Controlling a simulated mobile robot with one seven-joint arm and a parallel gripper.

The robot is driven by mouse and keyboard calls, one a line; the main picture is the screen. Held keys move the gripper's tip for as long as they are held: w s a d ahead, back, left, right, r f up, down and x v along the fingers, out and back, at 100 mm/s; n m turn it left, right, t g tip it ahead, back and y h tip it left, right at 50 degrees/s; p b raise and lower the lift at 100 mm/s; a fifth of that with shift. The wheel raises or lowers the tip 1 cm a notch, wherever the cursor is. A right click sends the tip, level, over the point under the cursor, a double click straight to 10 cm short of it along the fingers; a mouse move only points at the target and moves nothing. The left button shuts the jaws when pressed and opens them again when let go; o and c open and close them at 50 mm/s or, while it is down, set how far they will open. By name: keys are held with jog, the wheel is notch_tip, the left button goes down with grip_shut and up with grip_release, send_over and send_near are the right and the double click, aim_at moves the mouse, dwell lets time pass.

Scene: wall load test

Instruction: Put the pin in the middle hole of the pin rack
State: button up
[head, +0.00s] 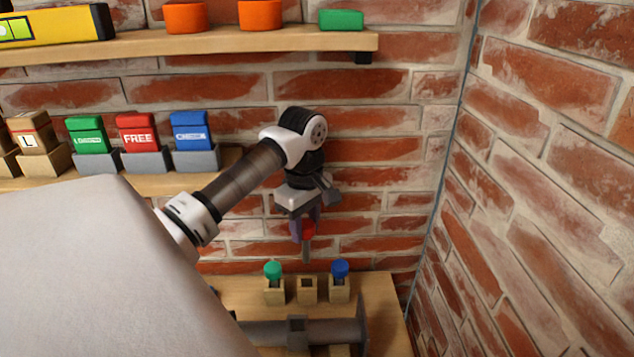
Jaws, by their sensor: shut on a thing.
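My gripper (305,224) points down near the brick wall and is shut on a pin with a red head (308,231). The pin's grey shank hangs down, roughly upright, above the pin rack. The pin rack shows as a row of wooden blocks on the lower shelf. The left block holds a green-headed pin (272,270) and the right block holds a blue-headed pin (340,268). The middle block (307,290) has a dark, empty hole. The held pin is above the rack and apart from it. Its exact alignment over the middle hole cannot be told.
A grey bar-like tool (310,333) lies in front of the rack. A middle shelf at left holds green, red and blue labelled cards (137,135) in holders. An upper shelf (250,40) carries orange cups, a green block and a yellow level. A brick side wall (550,180) stands at right.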

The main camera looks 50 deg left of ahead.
aim_at(306, 261)
jog(key=shift+f+b, duration=1.4)
jog(key=shift+f, duration=1.35)
jog(key=shift+b, duration=0.45)
jog(key=shift+f, duration=0.15)
jog(key=shift+f+b, duration=0.55)
jog(key=shift+b, duration=0.05)
jog(key=shift+f+b, duration=0.25)
jog(key=shift+b, duration=0.05)
jog(key=shift+f+b, duration=0.35)
jog(key=shift+f, duration=0.05)
jog(key=shift+f, duration=0.3)
jog(key=shift+f+b, duration=0.6)
jog(key=shift+b, duration=0.2)
